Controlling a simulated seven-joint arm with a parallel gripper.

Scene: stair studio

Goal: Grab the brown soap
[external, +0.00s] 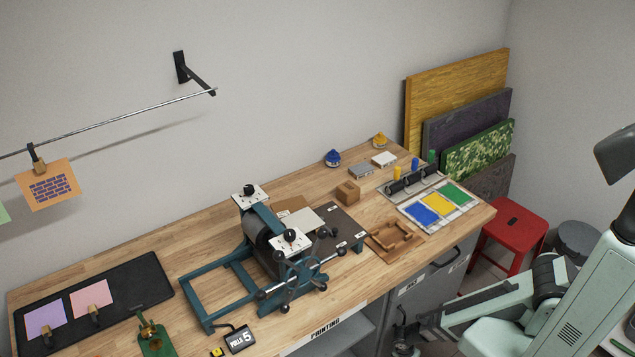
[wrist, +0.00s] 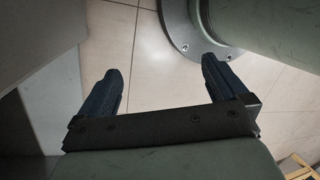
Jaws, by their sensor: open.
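A small brown block (external: 347,192) sits on the wooden workbench, right of the teal press. It is the thing that best fits the brown soap, but it is too small to be sure. It does not show in the wrist view. My gripper (wrist: 160,82) is open and empty in the wrist view, with two dark fingers apart over the tiled floor. In the external view its dark end (external: 405,335) shows low, in front of the bench's grey cabinet, well below and away from the block.
The teal press (external: 262,245) stands left of the block. A wooden tray (external: 395,240) lies right of it, near the front edge, with a paint palette (external: 437,205) beyond. Grey and white blocks lie behind. A red stool (external: 513,225) stands right of the workbench (external: 130,258).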

